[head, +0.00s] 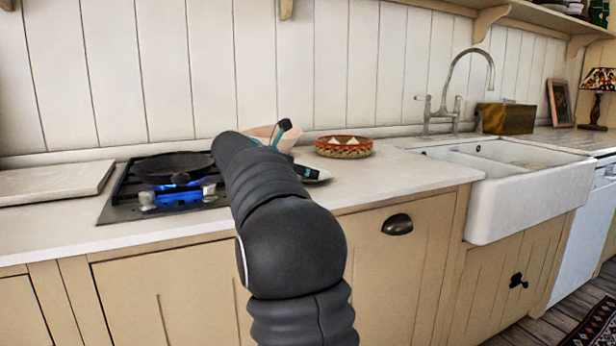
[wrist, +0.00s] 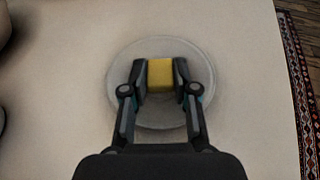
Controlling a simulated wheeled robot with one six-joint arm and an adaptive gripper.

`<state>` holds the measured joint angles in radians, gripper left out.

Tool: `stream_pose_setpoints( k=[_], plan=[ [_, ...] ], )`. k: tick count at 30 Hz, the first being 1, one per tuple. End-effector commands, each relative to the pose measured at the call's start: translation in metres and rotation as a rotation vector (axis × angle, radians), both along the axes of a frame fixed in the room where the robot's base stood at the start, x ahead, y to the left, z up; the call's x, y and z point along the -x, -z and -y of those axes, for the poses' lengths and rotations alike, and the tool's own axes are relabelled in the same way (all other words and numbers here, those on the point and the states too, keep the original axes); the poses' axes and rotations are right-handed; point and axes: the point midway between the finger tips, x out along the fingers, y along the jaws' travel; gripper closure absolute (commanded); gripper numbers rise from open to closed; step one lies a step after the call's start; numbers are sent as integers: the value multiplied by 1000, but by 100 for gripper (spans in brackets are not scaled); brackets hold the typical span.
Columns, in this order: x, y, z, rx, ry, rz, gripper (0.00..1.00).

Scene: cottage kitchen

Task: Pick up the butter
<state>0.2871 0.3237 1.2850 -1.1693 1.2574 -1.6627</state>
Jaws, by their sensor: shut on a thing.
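In the wrist view, the butter (wrist: 160,75) is a small yellow block between the two fingers of my gripper (wrist: 160,82). The fingers press against its left and right sides, so the gripper is shut on it. A round, pale plate (wrist: 160,121) shows below and around the butter. I cannot tell whether the butter still touches the plate. In the head view, my arm hides the butter, most of the plate and most of the gripper.
A stove with a black pan (head: 172,168) over blue flames stands left of my arm. A patterned basket (head: 343,147) with white pieces sits behind, to the right. A white sink (head: 507,187) with a tall tap lies further right. The counter between basket and sink is clear.

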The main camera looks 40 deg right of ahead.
Motion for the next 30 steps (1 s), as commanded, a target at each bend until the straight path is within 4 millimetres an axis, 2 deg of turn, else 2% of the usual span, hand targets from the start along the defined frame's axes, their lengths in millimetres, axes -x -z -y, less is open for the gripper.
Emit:
stream_pose_setpoints(
  k=[8, 19, 30],
  plan=[
    [0, -4, 0, 0, 0, -1, 80],
    [0, -42, 0, 1, 0, 3, 80],
    [59, -78, 12, 1, 2, 4, 80]
  ],
)
